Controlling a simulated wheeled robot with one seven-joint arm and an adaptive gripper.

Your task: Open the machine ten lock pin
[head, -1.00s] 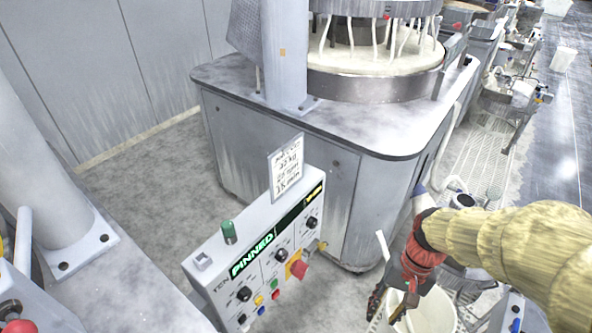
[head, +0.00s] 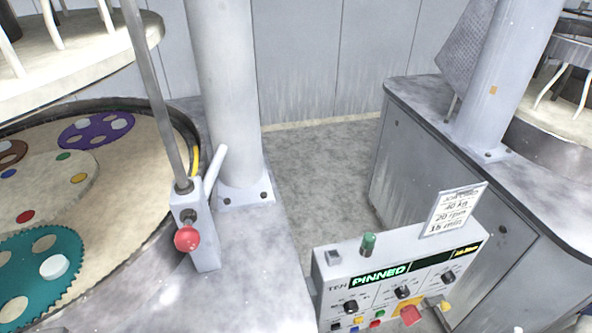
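A grey lock housing (head: 203,232) stands on the machine top at the left. It has a red ball knob (head: 187,238) on its front and a pale lever handle (head: 217,168) tilted up to the right. A thin metal rod (head: 150,95) rises from its top. The control panel (head: 400,265), marked TEN, shows lit green "PINNED" on its display (head: 379,275). My gripper is not visible in the head view now.
The platen (head: 105,215) with coloured toothed discs lies left of the lock housing. A thick column (head: 225,95) stands just behind it. Bare floor (head: 318,175) separates this machine from the neighbouring one (head: 425,160) at right.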

